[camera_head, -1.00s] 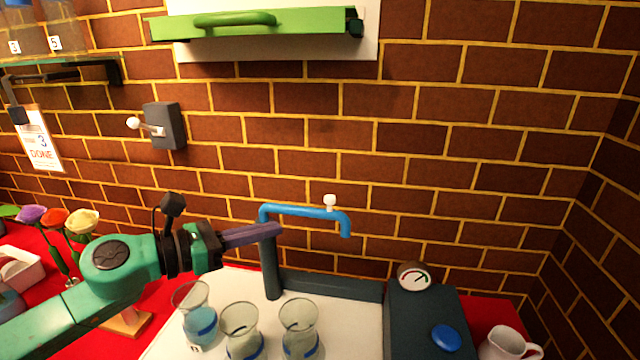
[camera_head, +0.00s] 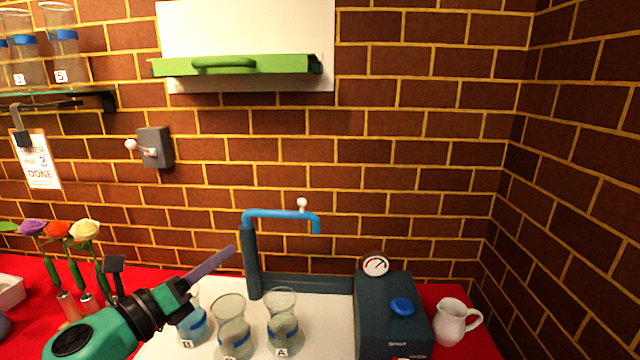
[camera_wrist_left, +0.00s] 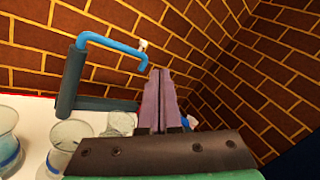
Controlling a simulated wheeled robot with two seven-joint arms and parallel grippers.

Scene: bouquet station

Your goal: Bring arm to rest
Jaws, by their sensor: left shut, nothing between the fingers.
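My left gripper (camera_head: 232,250) comes in from the lower left in the head view, above the left part of the white counter. Its purple fingers are shut with nothing between them and point up and to the right, beside the dark tap post. In the left wrist view the shut fingers (camera_wrist_left: 160,97) point toward the brick wall, right of the blue tap. My right gripper is not in either view.
Glass vases (camera_head: 282,318) with blue bands stand on the white counter (camera_head: 325,335) below my left gripper. The blue tap (camera_head: 280,214) rises behind them. A dark box with a gauge (camera_head: 375,265) and a white jug (camera_head: 455,322) stand right. Flowers (camera_head: 84,230) stand left.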

